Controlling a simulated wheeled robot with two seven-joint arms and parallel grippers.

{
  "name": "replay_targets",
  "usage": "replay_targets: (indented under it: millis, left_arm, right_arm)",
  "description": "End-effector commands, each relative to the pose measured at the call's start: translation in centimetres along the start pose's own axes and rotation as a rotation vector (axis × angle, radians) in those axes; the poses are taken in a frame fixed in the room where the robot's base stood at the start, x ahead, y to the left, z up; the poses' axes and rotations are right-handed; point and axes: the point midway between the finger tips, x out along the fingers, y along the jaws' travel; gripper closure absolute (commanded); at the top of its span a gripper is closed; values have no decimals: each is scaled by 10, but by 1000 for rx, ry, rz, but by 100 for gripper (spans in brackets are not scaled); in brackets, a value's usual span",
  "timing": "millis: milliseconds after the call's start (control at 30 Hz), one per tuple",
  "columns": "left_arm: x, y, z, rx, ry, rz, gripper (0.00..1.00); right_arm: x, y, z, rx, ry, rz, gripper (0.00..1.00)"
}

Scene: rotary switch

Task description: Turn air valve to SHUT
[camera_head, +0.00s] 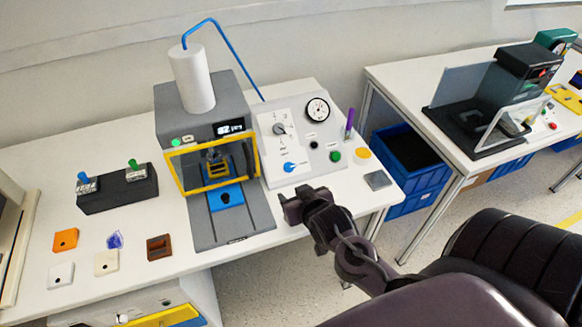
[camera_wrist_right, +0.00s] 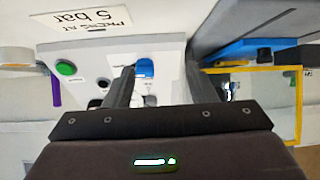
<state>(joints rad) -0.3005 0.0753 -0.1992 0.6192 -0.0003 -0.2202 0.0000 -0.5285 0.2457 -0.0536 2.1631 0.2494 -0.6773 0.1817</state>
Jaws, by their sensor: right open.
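The grey control panel (camera_head: 330,122) stands to the right of the press. On its lower left is a blue knob (camera_head: 290,167), which looks like the air valve; its markings are too small to read. A grey dial with a pointer (camera_head: 280,129) sits above it. My right gripper (camera_head: 292,205) is open and empty, in front of the panel and apart from the knob. In the right wrist view, the blue knob (camera_wrist_right: 145,68) appears beyond the open fingers (camera_wrist_right: 160,78), nearer the left one. My left gripper is not in view.
A press with a yellow guard frame (camera_head: 213,165) stands left of the panel. A green button (camera_head: 335,156), a round gauge (camera_head: 318,109) and a purple marker (camera_head: 349,122) are on or by the panel. A grey square (camera_head: 378,180) lies on the table's right. Coloured tiles lie at left.

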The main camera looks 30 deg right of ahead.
Motion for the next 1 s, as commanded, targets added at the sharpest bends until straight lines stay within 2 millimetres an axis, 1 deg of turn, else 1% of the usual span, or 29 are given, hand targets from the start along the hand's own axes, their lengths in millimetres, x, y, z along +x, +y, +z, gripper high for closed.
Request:
replay_targets:
  millis: [33,100,200,267,367,600,700,833,1000]
  left_arm:
    - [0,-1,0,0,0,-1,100]
    - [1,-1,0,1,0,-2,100]
    - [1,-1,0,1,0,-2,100]
    - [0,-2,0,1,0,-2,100]
    - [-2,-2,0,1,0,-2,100]
    - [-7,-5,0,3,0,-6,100]
    - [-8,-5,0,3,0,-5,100]
    - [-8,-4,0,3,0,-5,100]
    - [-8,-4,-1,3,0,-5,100]
  right_arm:
    - [4,9,-9,11,57,15,49]
    - [6,17,-19,26,124,29,49]
    - [8,24,-28,38,179,39,49]
    - [11,26,-31,40,190,42,49]
    - [22,26,-34,40,194,42,49]
    - [60,28,-42,40,192,42,49]
    - [72,28,-43,40,191,41,49]
    - [81,28,-45,40,191,40,49]
    - [84,28,-44,40,189,40,49]
